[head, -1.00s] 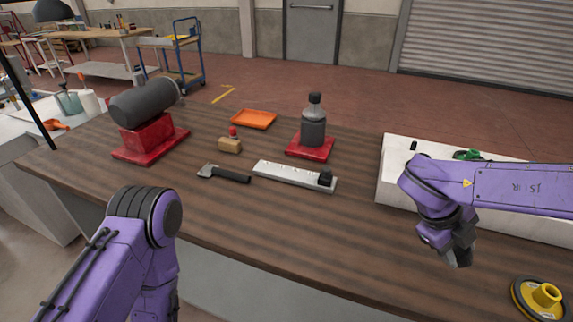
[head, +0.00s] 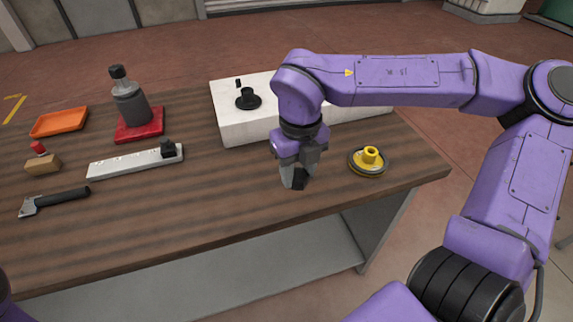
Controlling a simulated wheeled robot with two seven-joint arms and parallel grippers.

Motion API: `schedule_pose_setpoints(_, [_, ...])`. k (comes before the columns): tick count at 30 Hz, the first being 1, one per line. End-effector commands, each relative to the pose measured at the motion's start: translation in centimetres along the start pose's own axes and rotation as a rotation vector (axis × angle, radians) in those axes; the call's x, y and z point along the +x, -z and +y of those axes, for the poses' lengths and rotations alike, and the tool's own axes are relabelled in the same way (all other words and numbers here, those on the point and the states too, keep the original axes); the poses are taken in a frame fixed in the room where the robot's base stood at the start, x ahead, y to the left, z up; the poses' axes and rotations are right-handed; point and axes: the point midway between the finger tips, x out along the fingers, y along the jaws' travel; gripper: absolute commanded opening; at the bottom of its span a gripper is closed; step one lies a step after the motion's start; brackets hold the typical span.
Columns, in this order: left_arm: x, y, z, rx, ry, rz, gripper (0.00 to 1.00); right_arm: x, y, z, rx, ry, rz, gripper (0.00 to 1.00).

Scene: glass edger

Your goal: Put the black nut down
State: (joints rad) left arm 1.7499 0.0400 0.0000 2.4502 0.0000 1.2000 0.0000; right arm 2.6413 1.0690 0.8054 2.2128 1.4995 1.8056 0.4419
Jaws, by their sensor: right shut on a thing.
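My right gripper (head: 293,179) hangs pointing down over the table, left of the yellow hub. It is shut on a small dark thing (head: 299,180), which I take for the black nut. The fingers hide most of it, so its shape is unclear. I cannot tell whether it touches the tabletop (head: 200,215). My left gripper is out of view.
A yellow hub on a round disc (head: 370,157) lies close to the right. Behind stands a white block (head: 232,128) with a black flanged piece (head: 248,99). Wood in front is clear.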

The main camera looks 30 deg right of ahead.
Motion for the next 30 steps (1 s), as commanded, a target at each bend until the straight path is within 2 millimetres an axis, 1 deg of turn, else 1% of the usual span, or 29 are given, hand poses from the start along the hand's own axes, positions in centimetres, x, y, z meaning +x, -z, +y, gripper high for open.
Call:
schedule_pose_setpoints(1, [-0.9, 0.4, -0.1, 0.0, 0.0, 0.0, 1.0, 0.2, -1.2, -0.7, 0.003, 0.001, 0.006, 0.05])
schedule_pose_setpoints(3, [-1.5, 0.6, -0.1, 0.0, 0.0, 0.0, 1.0, 1.1, -3.1, -1.6, 0.003, 0.003, 0.006, 0.05])
schedule_pose_setpoints(6, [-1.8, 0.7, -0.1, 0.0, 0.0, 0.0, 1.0, 3.8, -4.8, -2.4, 0.0, 0.003, 0.007, 0.05])
schedule_pose_setpoints(10, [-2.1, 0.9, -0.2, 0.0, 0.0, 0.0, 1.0, 6.0, -6.4, -3.1, -0.001, 0.002, 0.003, 0.05])
schedule_pose_setpoints(14, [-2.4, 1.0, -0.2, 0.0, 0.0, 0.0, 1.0, 7.3, -7.3, -3.5, -0.001, 0.003, 0.003, 0.05])
schedule_pose_setpoints(18, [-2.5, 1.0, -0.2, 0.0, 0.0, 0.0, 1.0, 9.8, -7.4, -3.5, -0.003, 0.003, 0.003, 0.05])
schedule_pose_setpoints(21, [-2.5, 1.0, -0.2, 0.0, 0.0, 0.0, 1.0, 10.5, -7.4, -3.5, -0.001, 0.002, 0.001, 0.05])
schedule_pose_setpoints(25, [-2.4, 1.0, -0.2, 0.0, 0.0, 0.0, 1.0, 10.5, -7.4, -3.5, -0.001, 0.003, 0.001, 0.05])
schedule_pose_setpoints(26, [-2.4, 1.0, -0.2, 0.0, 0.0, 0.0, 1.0, 10.6, -7.3, -3.6, -0.001, 0.003, 0.002, 0.44])
schedule_pose_setpoints(27, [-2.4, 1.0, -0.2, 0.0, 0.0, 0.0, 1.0, 10.6, -7.3, -3.6, -0.001, 0.003, 0.003, 0.57])
schedule_pose_setpoints(28, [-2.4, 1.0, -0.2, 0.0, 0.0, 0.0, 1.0, 10.6, -7.3, -3.6, -0.001, 0.003, 0.003, 0.67])
schedule_pose_setpoints(30, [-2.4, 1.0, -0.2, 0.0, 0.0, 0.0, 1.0, 10.5, -7.3, -3.6, -0.001, 0.002, 0.002, 0.67])
